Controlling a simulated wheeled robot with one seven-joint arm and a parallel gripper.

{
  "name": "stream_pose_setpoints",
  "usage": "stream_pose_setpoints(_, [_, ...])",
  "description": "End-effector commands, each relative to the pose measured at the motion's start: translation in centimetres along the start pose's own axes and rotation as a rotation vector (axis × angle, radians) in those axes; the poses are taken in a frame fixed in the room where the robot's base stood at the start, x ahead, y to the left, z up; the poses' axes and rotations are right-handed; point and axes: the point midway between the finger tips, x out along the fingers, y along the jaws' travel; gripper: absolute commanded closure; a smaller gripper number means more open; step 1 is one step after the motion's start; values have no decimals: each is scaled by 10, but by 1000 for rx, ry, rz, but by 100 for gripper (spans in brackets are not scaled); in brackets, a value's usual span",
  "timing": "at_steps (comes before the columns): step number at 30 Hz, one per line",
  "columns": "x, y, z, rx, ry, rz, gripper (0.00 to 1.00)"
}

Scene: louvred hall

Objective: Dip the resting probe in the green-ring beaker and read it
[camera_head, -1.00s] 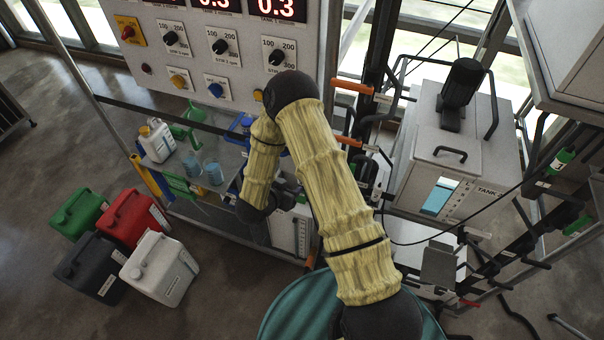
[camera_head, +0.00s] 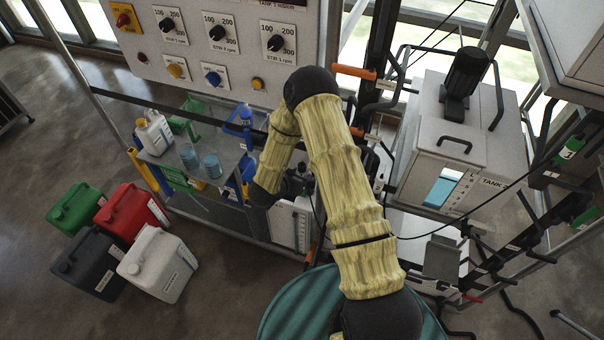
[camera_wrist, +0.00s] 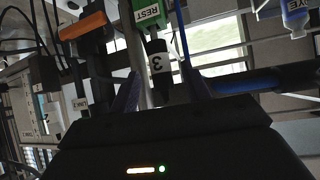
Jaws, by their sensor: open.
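In the wrist view a dark probe (camera_wrist: 158,66) with a white label "3" hangs at a green holder marked REST (camera_wrist: 148,14). My gripper (camera_wrist: 160,88) is open, with one finger on each side of the probe's lower end. In the head view my arm hides the gripper and this probe. Two beakers with bluish liquid, the left one (camera_head: 187,157) and the right one (camera_head: 212,165), stand on the bench shelf (camera_head: 215,188). Their ring colours are too small to tell.
A white bottle (camera_head: 155,134), a green stand (camera_head: 193,113) and a blue stand (camera_head: 240,122) are by the beakers. The control panel (camera_head: 190,45) rises behind. Tank 2 (camera_head: 435,130) stands right. Several jerrycans (camera_head: 160,262) sit on the floor. A bottle (camera_wrist: 297,18) shows at the wrist view's upper right.

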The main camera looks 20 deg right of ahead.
Motion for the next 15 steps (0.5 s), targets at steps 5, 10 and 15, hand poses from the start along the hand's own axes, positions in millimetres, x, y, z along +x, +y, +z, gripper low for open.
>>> stream_pose_setpoints(5, [22,0,2,2,2,1,53])
stream_pose_setpoints(10, [34,-1,1,1,2,0,53])
stream_pose_setpoints(15, [37,0,0,0,0,-1,53])
